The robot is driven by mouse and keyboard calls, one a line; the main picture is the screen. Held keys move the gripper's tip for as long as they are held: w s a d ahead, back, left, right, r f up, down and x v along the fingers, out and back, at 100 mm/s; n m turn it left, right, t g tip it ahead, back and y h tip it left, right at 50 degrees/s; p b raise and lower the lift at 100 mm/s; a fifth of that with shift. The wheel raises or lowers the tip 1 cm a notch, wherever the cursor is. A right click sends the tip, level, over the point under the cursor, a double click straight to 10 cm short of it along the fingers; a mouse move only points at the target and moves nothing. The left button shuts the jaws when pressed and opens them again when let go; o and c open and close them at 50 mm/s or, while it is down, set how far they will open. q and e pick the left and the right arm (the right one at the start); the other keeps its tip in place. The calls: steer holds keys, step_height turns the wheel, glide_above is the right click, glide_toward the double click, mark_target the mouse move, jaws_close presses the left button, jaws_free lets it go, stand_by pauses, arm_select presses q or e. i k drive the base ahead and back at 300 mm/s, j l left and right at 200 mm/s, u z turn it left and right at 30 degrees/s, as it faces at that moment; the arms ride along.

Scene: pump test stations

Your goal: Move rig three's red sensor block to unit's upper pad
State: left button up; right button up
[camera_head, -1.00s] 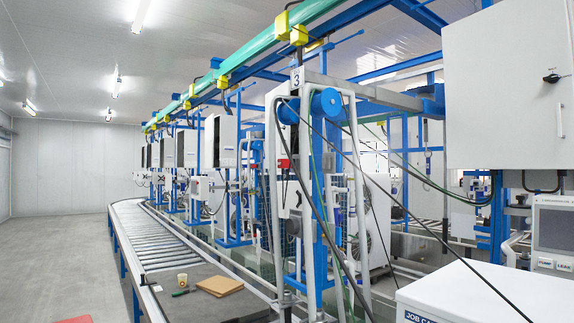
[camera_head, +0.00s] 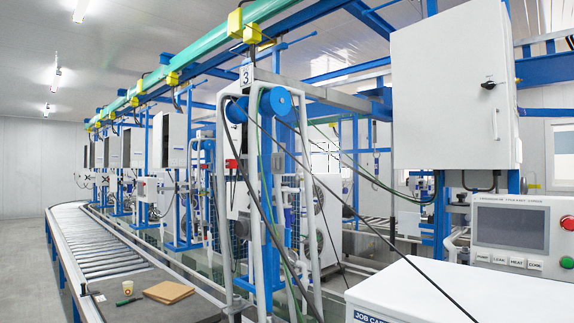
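Rig three (camera_head: 271,190) stands at the middle of the head view, with a plate (camera_head: 246,76) bearing a "3" on its top beam. A small red block (camera_head: 232,163) shows on the rig's near side, at about mid-height beside a white upright. Hanging dark cables pass close to it. I cannot make out the unit's upper pad; the parts behind the rig's frame are small and partly covered. Neither of my grippers is in view.
A roller conveyor (camera_head: 88,246) runs along the left, with a brown board (camera_head: 169,292) and a cup (camera_head: 128,288) at its near end. A white job cabinet (camera_head: 430,292) stands at the front right beside a control panel (camera_head: 520,232). Clear floor lies far left.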

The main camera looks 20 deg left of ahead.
mark_target(231, 164)
steer(key=i+j+z, duration=0.1)
steer(key=j+z, duration=0.4)
steer(key=j, duration=0.2)
steer(key=j+z, duration=0.5)
steer(key=j, duration=0.25)
steer(key=k+j, duration=0.1)
steer(key=j, duration=0.45)
steer(key=j+z, duration=0.1)
steer(key=j, duration=0.4)
steer(key=k+j, duration=0.15)
steer(key=j, duration=0.4)
steer(key=k+j+z, duration=0.15)
steer(key=j, duration=0.9)
steer(key=k+j+z, duration=0.1)
steer(key=j, duration=0.4)
steer(key=k+j, duration=0.25)
steer(key=j, duration=0.25)
steer(key=k+j+z, duration=0.1)
steer(key=j, duration=0.4)
